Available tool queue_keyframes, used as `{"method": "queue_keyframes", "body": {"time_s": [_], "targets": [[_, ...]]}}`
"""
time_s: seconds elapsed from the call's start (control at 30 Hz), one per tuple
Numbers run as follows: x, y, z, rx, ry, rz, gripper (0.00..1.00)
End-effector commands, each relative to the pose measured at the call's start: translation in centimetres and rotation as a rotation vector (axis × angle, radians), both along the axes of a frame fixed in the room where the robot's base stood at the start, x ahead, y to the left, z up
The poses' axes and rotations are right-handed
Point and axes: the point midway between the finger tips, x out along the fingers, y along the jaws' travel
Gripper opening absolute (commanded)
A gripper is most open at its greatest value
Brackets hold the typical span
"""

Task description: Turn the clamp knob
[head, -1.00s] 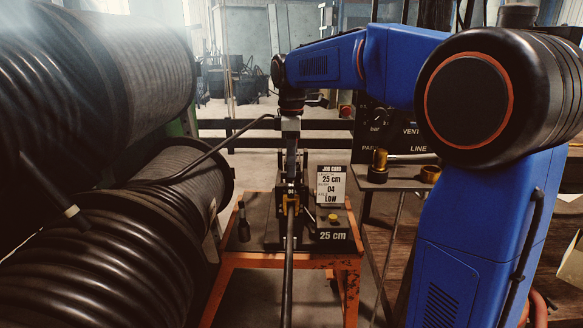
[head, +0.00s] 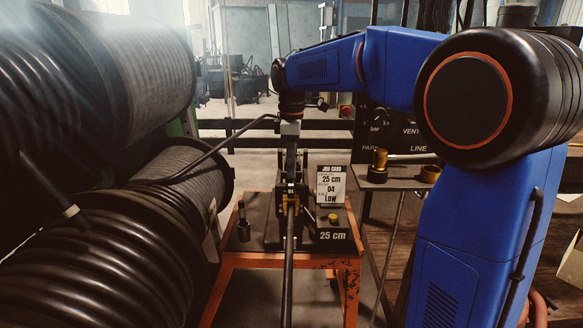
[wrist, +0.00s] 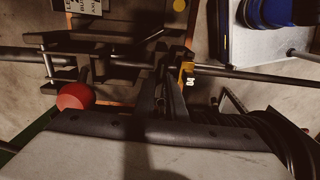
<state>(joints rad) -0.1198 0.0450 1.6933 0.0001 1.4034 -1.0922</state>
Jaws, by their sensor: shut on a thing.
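My gripper (head: 291,180) points straight down over the hose crimper (head: 272,228) on the orange-framed stand. In the wrist view its fingers (wrist: 162,97) are close together over the crimper's clamp, shut on what appears to be the clamp knob. The knob itself is mostly hidden by the fingers. A yellow clamp part (head: 291,203) shows just below the fingertips, and beside them in the wrist view (wrist: 187,71). A dark hose (head: 288,270) runs through the crimper toward me. In the wrist view the hose (wrist: 245,73) extends right from the clamp.
A red ball knob (wrist: 75,96) is left of the fingers in the wrist view. A job card (head: 331,185) and a yellow button (head: 333,217) stand right of the clamp. A dark-handled tool (head: 243,222) is left. Large hose reels (head: 95,240) crowd the left side.

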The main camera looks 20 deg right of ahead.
Motion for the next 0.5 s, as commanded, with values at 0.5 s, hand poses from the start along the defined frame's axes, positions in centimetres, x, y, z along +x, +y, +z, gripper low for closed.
{"method": "queue_keyframes", "body": {"time_s": [0.5], "targets": [[0.02, -0.01, 0.04, -0.001, -0.001, -0.396, 0.0]]}}
